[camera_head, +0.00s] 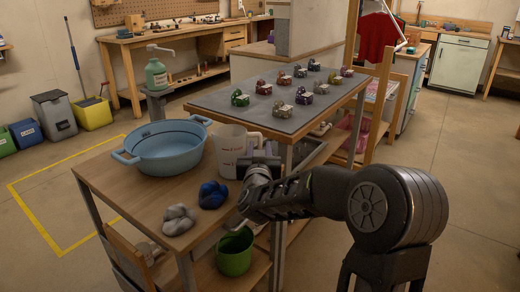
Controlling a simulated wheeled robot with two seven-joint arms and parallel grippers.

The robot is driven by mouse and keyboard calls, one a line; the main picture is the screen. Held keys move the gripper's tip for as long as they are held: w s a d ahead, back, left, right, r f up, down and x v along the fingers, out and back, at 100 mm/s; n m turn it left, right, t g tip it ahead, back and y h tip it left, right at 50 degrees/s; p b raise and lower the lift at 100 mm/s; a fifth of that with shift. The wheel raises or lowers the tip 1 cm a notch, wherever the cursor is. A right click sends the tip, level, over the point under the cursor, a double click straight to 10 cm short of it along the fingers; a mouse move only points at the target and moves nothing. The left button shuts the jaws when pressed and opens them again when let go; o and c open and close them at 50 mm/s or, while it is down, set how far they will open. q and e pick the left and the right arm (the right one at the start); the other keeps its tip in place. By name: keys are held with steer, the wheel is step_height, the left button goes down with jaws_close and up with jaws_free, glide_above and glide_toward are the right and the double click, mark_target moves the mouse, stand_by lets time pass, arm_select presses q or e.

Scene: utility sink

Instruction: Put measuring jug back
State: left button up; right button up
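The white translucent measuring jug (229,146) stands upright at the back right of the wooden table (148,199), beside the blue basin. Its handle (256,136) faces right. My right gripper (262,155) is at the jug's right side, just below the top of the handle, and overlaps it in the picture. The fingers are small and partly hidden by the wrist, so I cannot tell whether they are open or touch the handle. My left gripper is not in view.
A blue basin (168,149) stands left of the jug. A blue cloth (213,194) and a grey cloth (179,220) lie in front. A grey-topped table (235,112) with several small coloured items stands behind. A green bucket (234,252) sits on the lower shelf.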

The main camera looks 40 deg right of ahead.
steer(key=shift+r, duration=0.2)
steer(key=p+v, duration=0.1)
steer(key=v, duration=1.1)
